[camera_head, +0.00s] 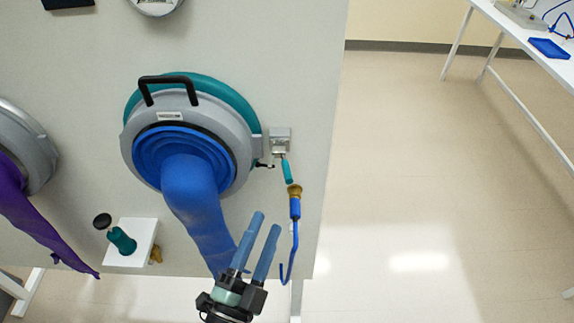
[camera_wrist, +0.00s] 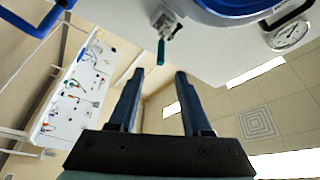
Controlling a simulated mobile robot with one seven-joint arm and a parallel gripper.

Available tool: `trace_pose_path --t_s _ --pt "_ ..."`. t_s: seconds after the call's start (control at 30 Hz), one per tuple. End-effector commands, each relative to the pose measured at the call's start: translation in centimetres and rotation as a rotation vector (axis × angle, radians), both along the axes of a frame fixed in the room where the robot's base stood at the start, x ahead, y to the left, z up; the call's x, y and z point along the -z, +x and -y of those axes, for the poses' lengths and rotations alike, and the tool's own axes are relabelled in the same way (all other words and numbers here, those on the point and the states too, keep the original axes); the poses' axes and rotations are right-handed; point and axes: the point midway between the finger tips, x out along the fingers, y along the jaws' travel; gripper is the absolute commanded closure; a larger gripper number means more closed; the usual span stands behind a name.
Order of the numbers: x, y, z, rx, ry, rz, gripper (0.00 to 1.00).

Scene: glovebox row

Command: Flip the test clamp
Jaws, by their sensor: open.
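The test clamp is most likely the small metal clamp (camera_head: 280,139) with a teal handle (camera_head: 287,171), on the panel right of the blue glove port. Its handle hangs downward. In the wrist view the clamp's teal handle (camera_wrist: 161,51) shows beyond and between my fingertips. My gripper (camera_head: 266,221) is open and empty, below the clamp in the head view, with its fingers pointing up toward it. The fingers also show in the wrist view (camera_wrist: 158,74). They look apart from the handle.
A blue hose with a brass fitting (camera_head: 294,191) hangs close to my fingers. A blue glove (camera_head: 198,210) droops from the port (camera_head: 130,150) left of my gripper. Open floor (camera_head: 430,180) lies right.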

Motion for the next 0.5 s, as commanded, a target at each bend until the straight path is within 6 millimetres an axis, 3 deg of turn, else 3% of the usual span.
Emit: trace_pose_path --t_s 0.5 --pt "-2.5 9.1 3.2 0.001 0.001 0.005 0.52"
